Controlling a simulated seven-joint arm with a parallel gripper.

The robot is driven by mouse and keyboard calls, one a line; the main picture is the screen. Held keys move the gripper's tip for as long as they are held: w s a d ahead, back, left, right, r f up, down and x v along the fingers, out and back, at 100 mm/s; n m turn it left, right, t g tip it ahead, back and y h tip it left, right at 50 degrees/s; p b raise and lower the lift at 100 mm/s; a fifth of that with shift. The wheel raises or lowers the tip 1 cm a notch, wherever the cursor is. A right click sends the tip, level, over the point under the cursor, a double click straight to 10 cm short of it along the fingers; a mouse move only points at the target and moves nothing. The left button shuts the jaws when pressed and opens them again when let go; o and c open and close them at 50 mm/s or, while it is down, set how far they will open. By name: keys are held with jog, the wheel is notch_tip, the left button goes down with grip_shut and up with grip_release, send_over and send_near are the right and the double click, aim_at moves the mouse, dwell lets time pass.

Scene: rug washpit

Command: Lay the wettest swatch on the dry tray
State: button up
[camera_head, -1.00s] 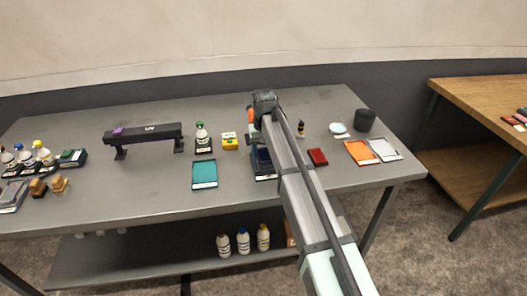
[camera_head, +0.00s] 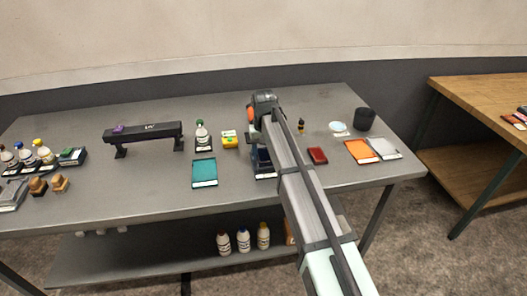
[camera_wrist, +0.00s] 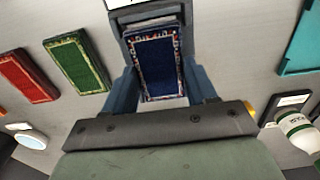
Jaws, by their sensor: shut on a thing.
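My gripper (camera_wrist: 160,90) is shut on a navy blue swatch with a patterned border (camera_wrist: 158,62), one finger on each long side. The swatch is over or on a dark tray with a white label (camera_wrist: 117,22); I cannot tell if they touch. In the head view my arm hides the fingers and most of this dark tray (camera_head: 262,158). A red swatch (camera_wrist: 28,75) and a green swatch (camera_wrist: 75,62) lie at the left of the wrist view. The red one shows in the head view (camera_head: 317,155) right of my arm. No wetness shows.
A teal tray (camera_head: 204,173) lies left of my arm. An orange tray (camera_head: 357,151) and a pale grey one (camera_head: 384,148) lie at the right.

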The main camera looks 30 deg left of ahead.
aim_at(264, 154)
jog(key=o, duration=1.1)
jog(key=shift+o, duration=0.7)
jog(key=shift+o, duration=0.8)
jog(key=shift+r, duration=0.1)
jog(key=shift+r, duration=3.4)
